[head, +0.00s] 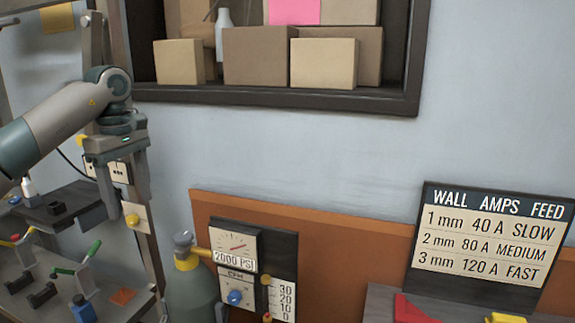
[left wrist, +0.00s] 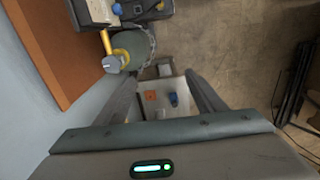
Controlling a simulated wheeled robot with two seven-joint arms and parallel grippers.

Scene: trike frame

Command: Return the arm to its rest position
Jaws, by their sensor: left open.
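My left arm (head: 60,120) comes in from the left in the head view and bends down at its wrist. My left gripper (head: 128,205) hangs with its fingers pointing down, in front of the upright post and above the workbench. The gripper is open and empty. My right arm and gripper are not in view.
The bench (head: 140,305) below holds toggle clamps (head: 82,268) and a blue part (head: 82,310). A gas cylinder (head: 193,290) with a gauge panel (head: 250,260) stands to the right. A shelf of boxes (head: 260,55) is above.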

